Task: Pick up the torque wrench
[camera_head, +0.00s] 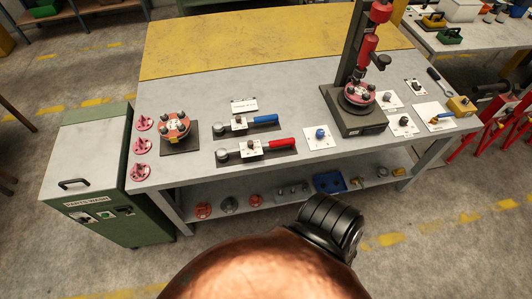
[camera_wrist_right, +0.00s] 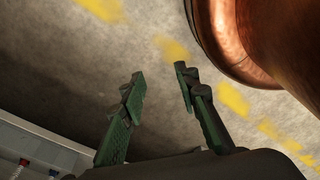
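Two wrench-like tools lie flat on dark pads on the bench in the head view, each with a round grey head at the left. One has a blue handle (camera_head: 264,119), the other, nearer the front edge, a red handle (camera_head: 283,143). I cannot tell for certain which is the torque wrench. My right gripper (camera_wrist_right: 158,80) is open and empty in the right wrist view, its green fingers apart over bare floor. Neither gripper shows in the head view, and no tool is near the right fingers.
A flanged spool (camera_head: 174,127) sits on a dark plate at the left. A press-like stand (camera_head: 352,123) holds another red part. Pink pieces (camera_head: 140,145) line the left edge. A green cabinet (camera_head: 90,170) stands beside the bench. The yellow rear strip (camera_head: 260,45) is mostly clear.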

